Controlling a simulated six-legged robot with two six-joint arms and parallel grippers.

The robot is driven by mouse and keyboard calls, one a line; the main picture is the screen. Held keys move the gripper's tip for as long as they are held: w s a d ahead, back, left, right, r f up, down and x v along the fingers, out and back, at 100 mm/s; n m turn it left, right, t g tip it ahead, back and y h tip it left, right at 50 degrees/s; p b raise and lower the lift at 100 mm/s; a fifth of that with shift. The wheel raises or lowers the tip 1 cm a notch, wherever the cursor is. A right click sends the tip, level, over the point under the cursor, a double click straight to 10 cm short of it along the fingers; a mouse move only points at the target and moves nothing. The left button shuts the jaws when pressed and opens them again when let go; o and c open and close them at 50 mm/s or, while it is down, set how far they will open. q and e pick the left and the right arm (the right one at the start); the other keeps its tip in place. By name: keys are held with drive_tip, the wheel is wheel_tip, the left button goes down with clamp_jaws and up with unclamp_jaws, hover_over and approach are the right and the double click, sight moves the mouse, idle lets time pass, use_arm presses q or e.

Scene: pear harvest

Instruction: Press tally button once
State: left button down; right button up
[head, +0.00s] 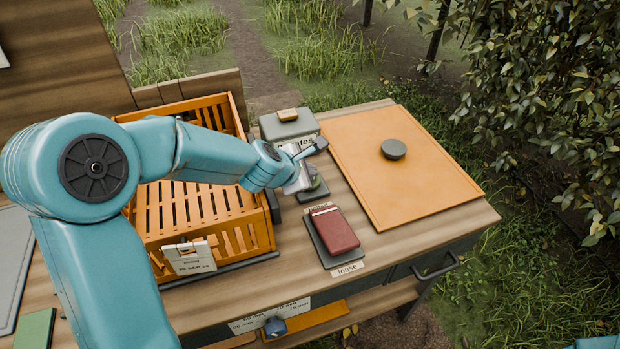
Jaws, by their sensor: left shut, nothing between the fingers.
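My left gripper (306,168) reaches in from the left over the middle of the wooden bench and is shut and empty. Just below and beside it, a small dark base (315,196) with a greenish top shows, partly hidden by the gripper. Behind it stands a grey box (288,128) with a tan piece (288,114) on top and a label ending in "ates", partly covered by my arm. I cannot tell for sure which of these is the tally button, or whether the gripper touches anything. My right gripper is out of view.
An orange slatted crate (245,232) with a tag stands at left, under my arm. A dark red block (333,229) lies on a dark pad labelled "loose". Leafy branches (560,100) hang beyond the bench.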

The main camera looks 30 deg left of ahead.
use_arm(q)
drive_tip(key=shift+s+d+f+b, duration=0.1)
drive_tip(key=shift+s+f+b, duration=0.1)
drive_tip(key=shift+f, duration=0.3)
drive_tip(key=shift+s+d+f+b, duration=0.1)
drive_tip(key=shift+f+b, duration=0.1)
drive_tip(key=shift+f, duration=0.3)
drive_tip(key=shift+s+a+r+p, duration=0.1)
drive_tip(key=shift+a+r+p, duration=0.35)
drive_tip(key=shift+r+p, duration=0.2)
drive_tip(key=shift+d+r, duration=0.1)
drive_tip(key=shift+r, duration=0.1)
drive_tip(key=shift+r+p, duration=0.4)
drive_tip(key=shift+r, duration=0.1)
wheel_tip(320, 180, up, 4)
drive_tip(key=p, duration=0.4)
drive_tip(key=shift+r, duration=0.15)
